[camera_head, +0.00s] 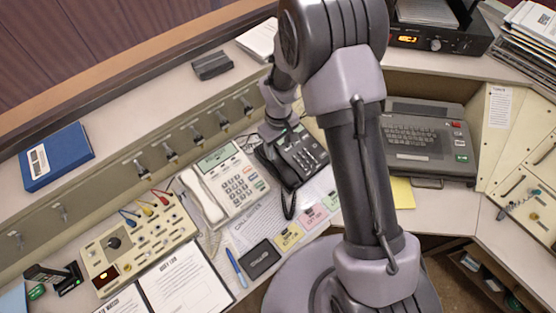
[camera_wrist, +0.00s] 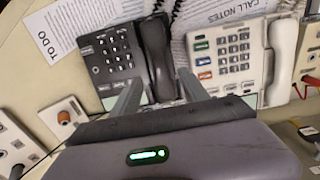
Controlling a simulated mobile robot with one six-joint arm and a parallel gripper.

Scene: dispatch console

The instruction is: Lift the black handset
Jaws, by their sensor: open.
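The black handset (camera_wrist: 158,50) lies in its cradle on the left-hand-mounted side of the black desk phone (camera_head: 303,154). In the wrist view it sits at the right of the black phone's keypad (camera_wrist: 110,50). My gripper (camera_wrist: 160,84) is open, with one finger on each side of the handset's near end. I cannot tell whether the fingers touch it. In the head view my wrist hangs over the back of the black phone and hides the upper part of the handset; the fingertips are hidden there.
A cream phone (camera_head: 242,181) with a white handset (camera_head: 203,198) stands close beside the black phone. A keyboard terminal (camera_head: 428,140) is to the right. A switch panel (camera_head: 135,240), a black cassette-like box (camera_head: 260,259) and coloured cards (camera_head: 289,237) lie nearer the front.

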